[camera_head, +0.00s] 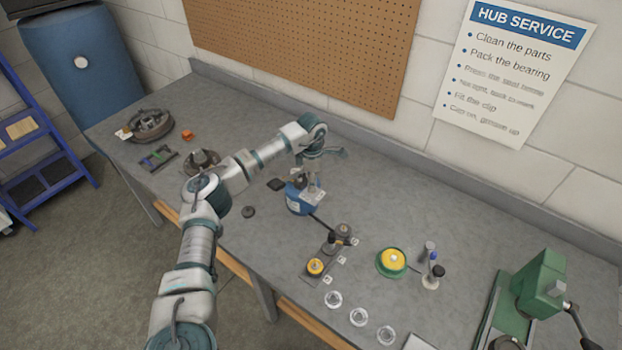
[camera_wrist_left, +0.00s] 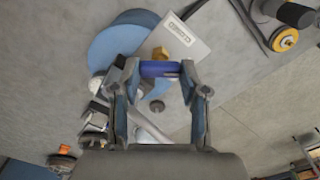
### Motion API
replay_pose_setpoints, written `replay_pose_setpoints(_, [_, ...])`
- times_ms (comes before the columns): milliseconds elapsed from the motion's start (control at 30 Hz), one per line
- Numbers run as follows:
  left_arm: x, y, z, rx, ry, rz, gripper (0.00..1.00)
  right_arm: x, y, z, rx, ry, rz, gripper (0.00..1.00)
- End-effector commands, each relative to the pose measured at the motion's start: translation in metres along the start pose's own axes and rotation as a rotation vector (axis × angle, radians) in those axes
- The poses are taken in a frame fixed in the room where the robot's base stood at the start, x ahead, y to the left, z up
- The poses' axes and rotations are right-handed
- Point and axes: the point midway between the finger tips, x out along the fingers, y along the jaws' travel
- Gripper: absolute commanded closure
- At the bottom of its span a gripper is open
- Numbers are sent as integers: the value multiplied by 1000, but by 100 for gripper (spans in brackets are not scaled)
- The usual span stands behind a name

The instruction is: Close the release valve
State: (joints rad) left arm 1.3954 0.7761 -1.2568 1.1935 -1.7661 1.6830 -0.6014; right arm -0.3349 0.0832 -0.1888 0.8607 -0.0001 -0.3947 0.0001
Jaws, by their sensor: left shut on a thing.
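A blue round-based device (camera_head: 297,200) with a white label stands on the grey bench. My left gripper (camera_head: 312,178) comes down over it from above. In the left wrist view the device's blue body (camera_wrist_left: 120,45) lies behind the fingers, beside a white tag (camera_wrist_left: 187,32) with dark lettering too small to read surely. My left gripper (camera_wrist_left: 160,75) is shut on a short blue-purple handle (camera_wrist_left: 160,69), which lies crosswise between the fingertips. A brass fitting (camera_wrist_left: 160,53) shows just beyond the handle and looks like part of the valve. My right gripper is not in view.
A green-yellow round container (camera_head: 391,262), clear dishes (camera_head: 358,317) and a green press (camera_head: 540,285) stand to the right. A hub part (camera_head: 150,125) lies at the far left.

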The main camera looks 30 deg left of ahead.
Motion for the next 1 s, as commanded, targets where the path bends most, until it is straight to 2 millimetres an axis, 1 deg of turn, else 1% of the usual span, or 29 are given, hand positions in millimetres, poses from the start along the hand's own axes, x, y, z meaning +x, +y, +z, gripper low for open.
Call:
replay_pose_setpoints(33, [-2, 0, 1, -34, -2, 1, 91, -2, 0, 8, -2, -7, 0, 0])
replay_pose_setpoints(300, [-2, 1, 1, -283, -3, 2, 91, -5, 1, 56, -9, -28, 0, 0])
replay_pose_setpoints(400, [-2, 1, 1, -378, -2, 2, 91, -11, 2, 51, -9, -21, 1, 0])
replay_pose_setpoints(700, [-2, 2, 1, -643, -5, 3, 91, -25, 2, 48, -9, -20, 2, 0])
replay_pose_setpoints(1000, [-1, 2, 1, -825, -6, 3, 91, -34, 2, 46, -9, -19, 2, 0])
